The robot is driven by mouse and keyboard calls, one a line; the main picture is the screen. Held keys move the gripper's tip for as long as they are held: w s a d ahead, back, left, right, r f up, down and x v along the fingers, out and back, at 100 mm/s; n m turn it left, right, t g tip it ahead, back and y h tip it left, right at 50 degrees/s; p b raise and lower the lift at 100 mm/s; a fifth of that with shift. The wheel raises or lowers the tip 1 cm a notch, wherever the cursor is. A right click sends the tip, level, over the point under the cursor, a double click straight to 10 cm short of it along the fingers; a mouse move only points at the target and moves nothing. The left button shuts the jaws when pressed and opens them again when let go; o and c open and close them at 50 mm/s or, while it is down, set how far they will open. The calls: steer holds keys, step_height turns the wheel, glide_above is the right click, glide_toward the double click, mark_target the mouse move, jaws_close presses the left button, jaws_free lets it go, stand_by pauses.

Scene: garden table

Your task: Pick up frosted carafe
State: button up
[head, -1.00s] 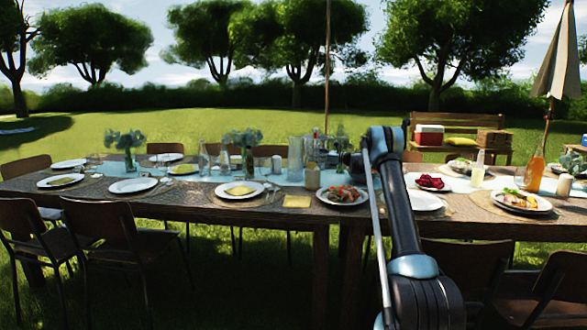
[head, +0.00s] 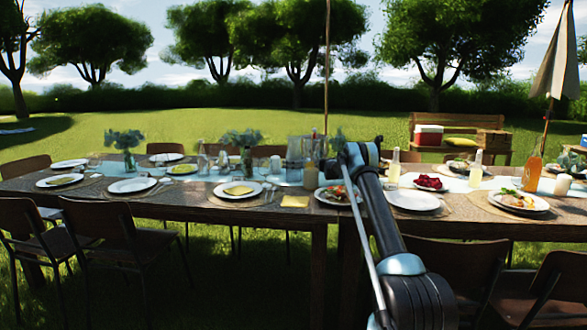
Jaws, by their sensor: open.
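A pale, tall, translucent vessel that looks like the frosted carafe (head: 294,150) stands on the table near its middle, among other glassware. Its lower part is partly covered by things in front, and its edges are hard to make out. My gripper (head: 325,165) is at the end of my arm, just right of the carafe in the picture. It is small and dark, open, and holds nothing that I can see. I cannot tell the gap in depth between it and the carafe.
A pale candle (head: 310,178) and a food plate (head: 338,195) stand close to my gripper. A dark bottle (head: 247,163) and a clear bottle (head: 203,160) stand to the left. A pale yellow bottle (head: 395,166) stands right of my arm. Chairs line the table's near side.

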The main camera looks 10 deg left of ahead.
steer(key=shift+w+a, duration=0.1)
steer(key=shift+a, duration=0.4)
steer(key=c, duration=1.9)
steer(key=shift+r, duration=0.1)
steer(key=shift+c, duration=0.6)
